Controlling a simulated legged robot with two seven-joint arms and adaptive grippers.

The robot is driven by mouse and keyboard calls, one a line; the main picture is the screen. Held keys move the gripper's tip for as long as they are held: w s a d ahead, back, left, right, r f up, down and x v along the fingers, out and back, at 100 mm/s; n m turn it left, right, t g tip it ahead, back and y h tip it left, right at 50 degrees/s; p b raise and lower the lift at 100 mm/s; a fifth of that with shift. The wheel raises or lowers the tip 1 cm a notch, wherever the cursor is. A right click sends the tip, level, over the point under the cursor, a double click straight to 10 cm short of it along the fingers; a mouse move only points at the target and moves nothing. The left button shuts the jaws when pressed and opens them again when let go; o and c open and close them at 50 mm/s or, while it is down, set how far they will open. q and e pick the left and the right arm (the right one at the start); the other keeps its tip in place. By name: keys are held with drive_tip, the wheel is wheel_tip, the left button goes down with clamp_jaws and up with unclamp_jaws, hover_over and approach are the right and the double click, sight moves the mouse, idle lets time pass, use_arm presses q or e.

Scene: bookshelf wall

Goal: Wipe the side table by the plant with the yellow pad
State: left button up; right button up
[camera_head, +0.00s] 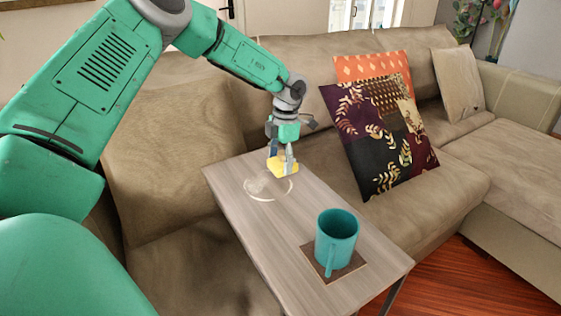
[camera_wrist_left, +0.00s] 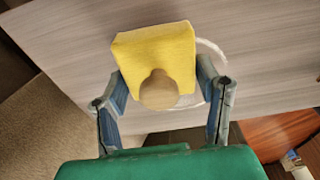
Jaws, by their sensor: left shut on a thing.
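The side table (camera_head: 285,236) is a narrow, grey wood-grain top in front of the sofa. A pale ring-shaped mark (camera_head: 249,191) with a whitish smear lies toward its far end; part of the mark also shows beside the pad in the left wrist view (camera_wrist_left: 213,49). My left gripper (camera_head: 282,160) is shut on the yellow pad (camera_head: 284,170), at the mark's far right edge. In the left wrist view the pad (camera_wrist_left: 150,50) has a round tan knob (camera_wrist_left: 159,90) between the fingers. I cannot tell whether the pad touches the table. My right gripper is out of view.
A teal mug (camera_head: 336,238) stands on a dark square coaster (camera_head: 352,266) at the table's near end. The beige sofa (camera_head: 230,100) borders the table, with patterned cushions (camera_head: 380,135) to the right. Part of a plant (camera_head: 468,18) shows at the top right.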

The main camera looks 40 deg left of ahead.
use_arm(q)
drive_tip(key=shift+f, duration=0.85)
